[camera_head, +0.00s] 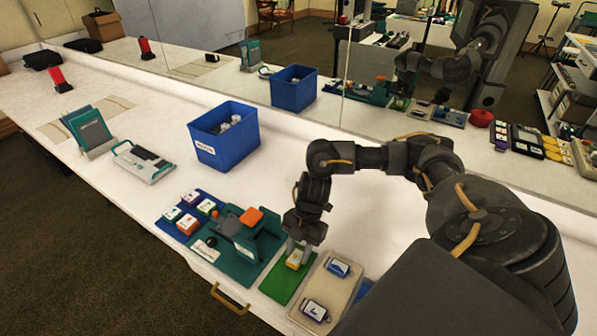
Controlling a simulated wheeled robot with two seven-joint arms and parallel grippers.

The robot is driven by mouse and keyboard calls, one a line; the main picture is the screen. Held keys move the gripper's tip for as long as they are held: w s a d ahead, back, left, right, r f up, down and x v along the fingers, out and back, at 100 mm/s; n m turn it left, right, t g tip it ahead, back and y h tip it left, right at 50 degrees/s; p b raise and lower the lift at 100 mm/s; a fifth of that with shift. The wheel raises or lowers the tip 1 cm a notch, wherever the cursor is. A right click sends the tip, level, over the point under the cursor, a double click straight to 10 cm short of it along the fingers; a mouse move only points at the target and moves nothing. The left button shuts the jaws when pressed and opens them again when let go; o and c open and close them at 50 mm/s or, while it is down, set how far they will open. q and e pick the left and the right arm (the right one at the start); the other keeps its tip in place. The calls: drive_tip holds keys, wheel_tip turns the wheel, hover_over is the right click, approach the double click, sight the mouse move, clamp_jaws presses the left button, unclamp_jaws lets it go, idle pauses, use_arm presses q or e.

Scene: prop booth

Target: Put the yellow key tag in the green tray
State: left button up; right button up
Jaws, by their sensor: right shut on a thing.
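The yellow key tag (294,260) has a white face and sits at the fingertips of my right gripper (296,251). The gripper points down and is shut on the tag. The tag is over the green tray (277,288), a flat rectangle near the table's front edge. I cannot tell whether the tag touches the tray's floor. The fingers hide part of the tag. My left gripper is not in view.
A beige tray (318,287) with a blue tag (338,267) and a purple tag (315,311) lies right of the green tray. A teal stand (242,236) is close on the left. A blue bin (224,140) stands behind. A mirror runs along the table's back.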

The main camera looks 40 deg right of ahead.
drive_tip(key=o, duration=1.1)
drive_tip(key=shift+r, duration=0.1)
drive_tip(key=v, duration=1)
drive_tip(key=shift+w+d+r, duration=0.1)
drive_tip(key=shift+d+r, duration=0.1)
drive_tip(key=shift+r, duration=0.05)
